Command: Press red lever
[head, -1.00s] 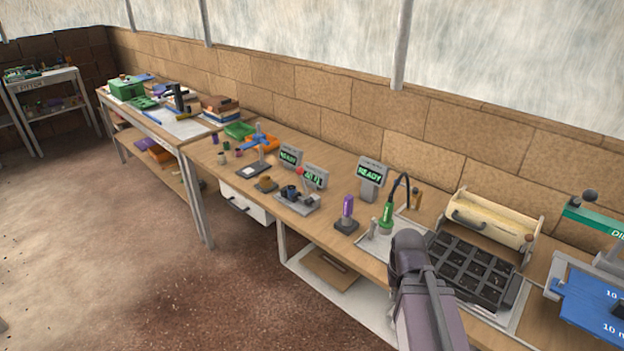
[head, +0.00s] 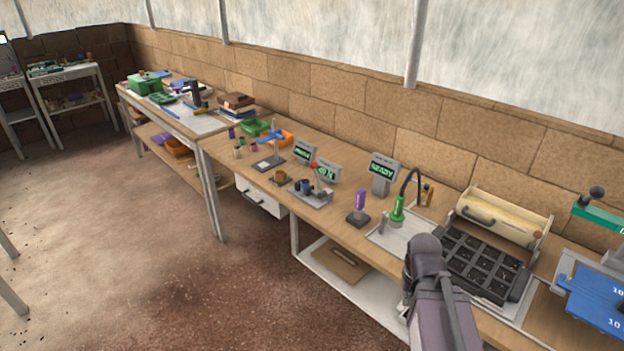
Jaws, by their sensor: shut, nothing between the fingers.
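The red lever shows as a red ball knob (head: 314,165) on a short arm. It stands over a small grey press fixture (head: 312,192) with a dark blue cup-like part on it, on the long wooden bench (head: 345,212). The lever looks raised, but it is small in the view. My arm (head: 440,300) rises from the bottom edge, right of the lever and well apart from it. My gripper is not visible; only arm links show.
The floor before the bench is clear.

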